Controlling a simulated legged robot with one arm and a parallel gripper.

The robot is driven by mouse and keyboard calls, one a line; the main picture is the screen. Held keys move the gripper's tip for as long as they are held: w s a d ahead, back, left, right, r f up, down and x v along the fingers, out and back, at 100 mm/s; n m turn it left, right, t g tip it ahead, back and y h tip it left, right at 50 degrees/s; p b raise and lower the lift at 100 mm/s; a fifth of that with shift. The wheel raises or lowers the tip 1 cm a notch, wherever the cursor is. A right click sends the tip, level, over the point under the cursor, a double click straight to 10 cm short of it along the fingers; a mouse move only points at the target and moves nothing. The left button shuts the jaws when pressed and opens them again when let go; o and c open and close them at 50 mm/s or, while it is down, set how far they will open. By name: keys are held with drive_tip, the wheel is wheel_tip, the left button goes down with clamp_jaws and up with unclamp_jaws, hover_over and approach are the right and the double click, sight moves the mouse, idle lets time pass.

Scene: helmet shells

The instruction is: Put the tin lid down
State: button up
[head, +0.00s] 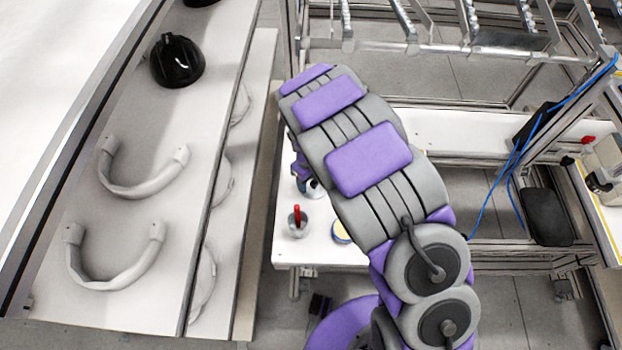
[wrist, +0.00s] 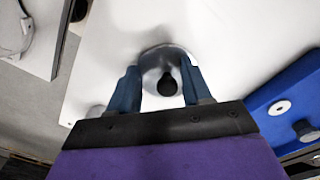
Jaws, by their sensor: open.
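A round silver-grey piece with a black knob, which looks like the tin lid (wrist: 153,62), is on or just over the white table top in the wrist view. My gripper (wrist: 162,74) is open, with one blue finger on each side of this piece. I cannot tell whether the fingers touch it. In the head view my arm hides most of this spot; only a small shiny grey part shows beside the arm. Whether the piece sits on a tin cannot be seen.
A small cup with a red thing in it (head: 297,222) and a yellow-and-blue round item (head: 341,233) stand near the table's front edge. A blue tray (wrist: 266,96) lies to the right in the wrist view. Shelves with helmet parts (head: 140,185) stand left.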

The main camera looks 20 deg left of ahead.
sight(309, 184)
drive_tip(key=shift+a+r, duration=0.2)
drive_tip(key=shift+a, duration=0.2)
drive_tip(key=shift+a+r, duration=0.25)
drive_tip(key=shift+r, duration=0.05)
drive_tip(key=d+r, duration=0.1)
drive_tip(key=r, duration=0.1)
drive_tip(key=d+r+p, duration=0.1)
drive_tip(key=r, duration=0.5)
drive_tip(key=shift+w+d+r+p, duration=0.15)
drive_tip(key=shift+d+p, duration=0.25)
drive_tip(key=s+d+r+n, duration=0.4)
drive_tip(key=d+r+n, duration=0.1)
drive_tip(key=d+r, duration=0.3)
drive_tip(key=s+d+r+n, duration=0.3)
drive_tip(key=d+r+n, duration=0.1)
drive_tip(key=d+r, duration=0.4)
drive_tip(key=s+d+r+n, duration=0.1)
drive_tip(key=s+d+n, duration=0.2)
drive_tip(key=s+n, duration=0.2)
drive_tip(key=s+d+r+n+g, duration=0.1)
drive_tip(key=s+d+r+n, duration=0.1)
drive_tip(key=s+n, duration=0.3)
drive_tip(key=s+d+r+n, duration=0.1)
drive_tip(key=s+d+n, duration=0.4)
drive_tip(key=s, duration=0.5)
drive_tip(key=shift+s+r, duration=0.25)
drive_tip(key=shift+r, duration=0.05)
